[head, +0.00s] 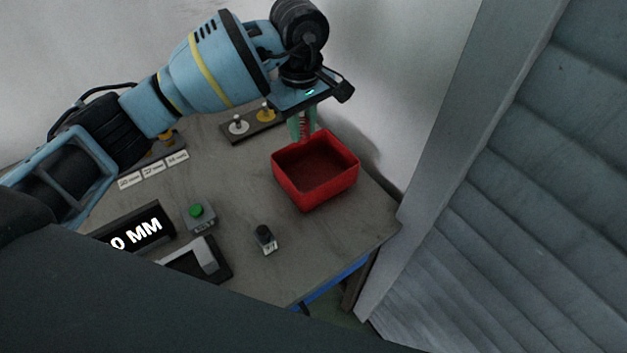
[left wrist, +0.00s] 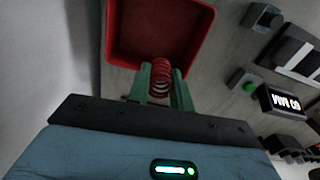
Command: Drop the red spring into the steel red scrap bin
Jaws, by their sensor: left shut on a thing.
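The red spring (left wrist: 160,76) is held between the green fingers of my left gripper (left wrist: 161,84) in the left wrist view. In the head view my left gripper (head: 301,124) points down near the back edge of the bin, with a little of the spring's red between its fingers. The red scrap bin (head: 289,184) stands open on the table at the right. It also shows at the top of the left wrist view (left wrist: 122,62), and its visible inside looks empty. My right gripper is not in view.
The grey table (head: 245,272) also holds a green button box (head: 198,216), a lit display (head: 137,232), a small dark knob unit (head: 265,239) and a rack with pegs (head: 252,127). A wall rises behind the bin, and a grey slatted panel (head: 480,230) stands to the right.

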